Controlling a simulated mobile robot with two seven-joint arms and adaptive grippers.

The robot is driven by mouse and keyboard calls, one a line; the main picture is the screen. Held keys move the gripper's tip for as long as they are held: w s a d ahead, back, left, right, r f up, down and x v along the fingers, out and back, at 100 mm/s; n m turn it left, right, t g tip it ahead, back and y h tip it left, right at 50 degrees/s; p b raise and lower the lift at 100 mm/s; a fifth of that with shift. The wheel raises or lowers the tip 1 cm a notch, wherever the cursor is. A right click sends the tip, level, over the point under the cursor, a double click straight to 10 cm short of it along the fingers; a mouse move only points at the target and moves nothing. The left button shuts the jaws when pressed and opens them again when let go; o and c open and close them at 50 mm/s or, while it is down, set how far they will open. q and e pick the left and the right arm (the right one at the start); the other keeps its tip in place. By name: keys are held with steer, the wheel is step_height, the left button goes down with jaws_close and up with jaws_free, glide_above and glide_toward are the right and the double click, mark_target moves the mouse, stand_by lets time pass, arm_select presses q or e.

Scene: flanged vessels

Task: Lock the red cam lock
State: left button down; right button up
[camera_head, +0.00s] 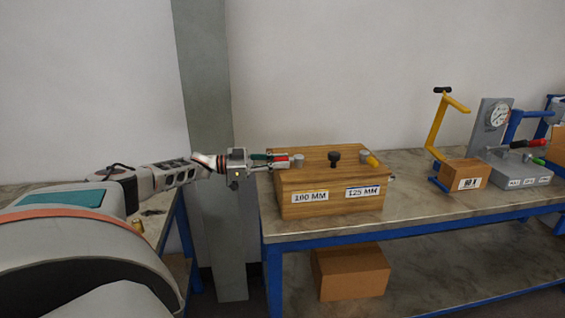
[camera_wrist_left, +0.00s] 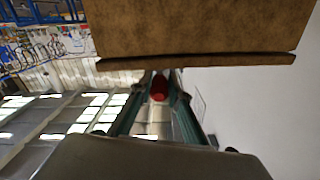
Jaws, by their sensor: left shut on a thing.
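The red cam lock (camera_head: 281,159) shows as a small red handle at the left end of a wooden box (camera_head: 333,181) in the head view. My left gripper (camera_head: 279,157) reaches in from the left and is shut on this red handle. In the left wrist view the red handle (camera_wrist_left: 160,88) sits between the two fingers of my left gripper (camera_wrist_left: 163,80), right beside the edge of the box (camera_wrist_left: 195,30). The fingers hide part of the handle, and I cannot tell its exact angle. My right gripper is not in view.
The box has a black knob (camera_head: 334,157), a yellow lever (camera_head: 373,162) and labels "100 MM" and "125 MM". It stands on a blue-framed table (camera_head: 420,208). A small cardboard box (camera_head: 463,174) and a gauge stand (camera_head: 493,123) are to the right. Bare tabletop lies between.

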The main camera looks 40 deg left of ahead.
arm_select(q)
steer(key=shift+r, duration=0.15)
steer(key=c, duration=1.9)
jaws_free()
steer(key=shift+w, duration=0.1)
steer(key=v, duration=1.2)
